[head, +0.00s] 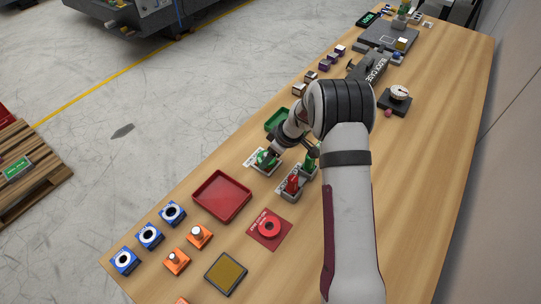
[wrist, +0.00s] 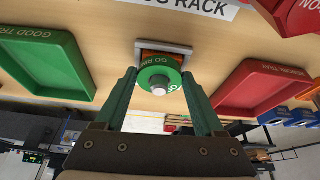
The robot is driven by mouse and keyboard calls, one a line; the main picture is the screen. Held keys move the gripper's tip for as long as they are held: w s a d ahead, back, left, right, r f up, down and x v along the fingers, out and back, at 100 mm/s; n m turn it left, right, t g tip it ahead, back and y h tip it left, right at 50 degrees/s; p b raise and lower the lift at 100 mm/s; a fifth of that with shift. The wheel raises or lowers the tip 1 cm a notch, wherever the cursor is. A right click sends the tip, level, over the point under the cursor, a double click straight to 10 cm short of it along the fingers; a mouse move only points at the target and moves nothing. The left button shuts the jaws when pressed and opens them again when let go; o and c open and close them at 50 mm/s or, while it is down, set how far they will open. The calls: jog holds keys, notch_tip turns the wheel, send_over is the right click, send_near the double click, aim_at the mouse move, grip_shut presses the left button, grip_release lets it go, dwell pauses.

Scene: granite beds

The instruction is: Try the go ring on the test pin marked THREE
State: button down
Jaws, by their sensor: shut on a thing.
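The go ring (wrist: 152,73) is green with white lettering. My gripper (wrist: 159,74) is shut on it, one finger on each side. A pale pin tip (wrist: 159,89) shows in the ring's hole and appears to stand through it. Under the ring is a grey square holder (wrist: 178,50) with an orange block (wrist: 150,57) in it. In the head view my gripper (head: 266,160) and the green ring (head: 261,157) are over a pale plate beside the gauge rack. The number on this pin cannot be read, and how far down the ring sits is unclear.
A red tray (head: 222,196) and green tray (head: 277,120) flank the holder. A rack with a red-handled gauge (head: 292,184) and a green one (head: 312,160) stands close by. Orange pin blocks (head: 198,236), blue ring blocks (head: 150,236) and a red ring (head: 269,227) lie nearer.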

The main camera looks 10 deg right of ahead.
jog(key=shift+r, duration=3.45)
